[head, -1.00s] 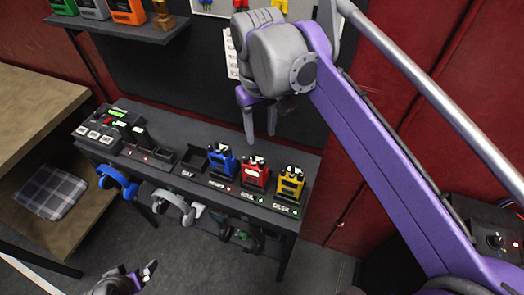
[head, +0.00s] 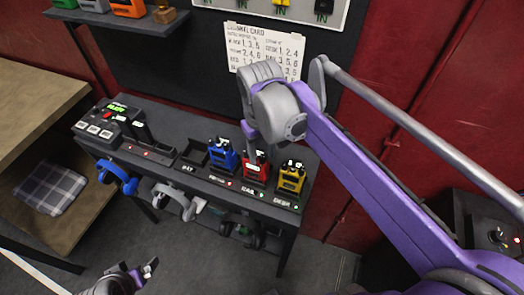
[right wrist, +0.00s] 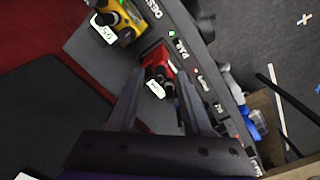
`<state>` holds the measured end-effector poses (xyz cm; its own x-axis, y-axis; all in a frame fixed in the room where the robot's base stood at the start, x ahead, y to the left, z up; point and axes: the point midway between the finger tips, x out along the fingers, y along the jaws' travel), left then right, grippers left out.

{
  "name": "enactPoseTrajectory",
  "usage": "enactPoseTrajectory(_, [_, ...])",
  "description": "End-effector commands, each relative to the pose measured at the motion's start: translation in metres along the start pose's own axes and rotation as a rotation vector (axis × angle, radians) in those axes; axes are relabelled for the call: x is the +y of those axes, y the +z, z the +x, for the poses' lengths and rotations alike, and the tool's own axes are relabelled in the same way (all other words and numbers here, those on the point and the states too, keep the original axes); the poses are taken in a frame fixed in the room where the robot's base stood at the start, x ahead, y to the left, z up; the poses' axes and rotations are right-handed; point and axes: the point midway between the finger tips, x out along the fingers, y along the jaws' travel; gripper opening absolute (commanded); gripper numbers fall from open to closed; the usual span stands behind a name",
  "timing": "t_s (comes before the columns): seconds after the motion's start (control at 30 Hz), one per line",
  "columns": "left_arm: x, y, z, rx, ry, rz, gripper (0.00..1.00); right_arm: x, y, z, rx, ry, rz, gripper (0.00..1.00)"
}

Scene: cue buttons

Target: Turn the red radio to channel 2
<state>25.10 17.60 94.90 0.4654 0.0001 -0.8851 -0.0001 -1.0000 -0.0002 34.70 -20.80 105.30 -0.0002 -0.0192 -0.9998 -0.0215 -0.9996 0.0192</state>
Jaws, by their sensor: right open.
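The red radio (head: 257,170) stands upright in its dock on the dark bench, between a blue radio (head: 222,156) and a yellow radio (head: 291,177). My right gripper (head: 257,146) is just above the red radio and partly hides its top. In the right wrist view the red radio (right wrist: 158,58) lies just beyond and between the two parted fingers (right wrist: 158,98), with nothing held. The yellow radio (right wrist: 122,20) is beside it there. The channel setting is too small to read. My left gripper (head: 138,270) is low at the bottom left, away from the bench.
A panel with buttons and a green display (head: 115,112) sits at the bench's left end. A white card (head: 265,50) with writing hangs on the wall behind. Blue headphones (head: 118,178) and grey headphones (head: 172,200) hang at the bench front. An empty dock (head: 194,155) is left of the blue radio.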

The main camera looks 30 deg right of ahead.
Motion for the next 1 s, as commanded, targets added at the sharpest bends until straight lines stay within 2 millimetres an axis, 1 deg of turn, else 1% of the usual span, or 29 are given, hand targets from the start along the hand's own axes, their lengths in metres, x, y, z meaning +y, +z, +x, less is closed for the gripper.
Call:
enactPoseTrajectory(0.07, [0.0000,-0.0001,0.0000,0.000,0.000,0.000,1.00,0.0000,-0.0001,-0.0002,0.000,0.000,0.000,0.50])
enactPoseTrajectory(0.1, [0.0000,-0.0001,0.0000,0.000,0.000,0.000,1.00,0.0000,-0.0001,-0.0002,0.000,0.000,0.000,0.43])
enactPoseTrajectory(0.17, [0.0000,-0.0001,0.0000,0.000,0.000,0.000,1.00,0.0000,-0.0001,-0.0003,0.000,0.000,0.000,0.32])
enactPoseTrajectory(0.2, [0.0000,-0.0001,0.0000,0.000,0.000,0.000,1.00,0.0000,-0.0001,-0.0003,0.000,0.000,0.000,0.25])
enactPoseTrajectory(0.33, [0.0000,0.0000,0.0000,0.000,0.000,0.000,1.00,0.0000,-0.0001,-0.0003,0.000,0.000,0.000,0.01])
enactPoseTrajectory(0.37, [0.0000,0.0000,0.0000,0.000,0.000,0.000,1.00,0.0000,-0.0001,-0.0003,0.000,0.000,0.000,0.00])
enactPoseTrajectory(0.73, [0.0000,-0.0001,-0.0001,0.000,0.000,0.000,1.00,0.0000,-0.0001,-0.0004,0.000,0.000,-0.009,0.00])
enactPoseTrajectory(0.87, [0.0000,-0.0003,-0.0002,0.000,0.000,0.000,1.00,0.0000,0.0000,-0.0004,0.001,0.000,-0.042,0.00])
enactPoseTrajectory(1.0, [0.0000,-0.0006,-0.0005,0.001,0.000,0.000,1.00,-0.0001,0.0001,-0.0004,0.002,0.000,-0.112,0.00])
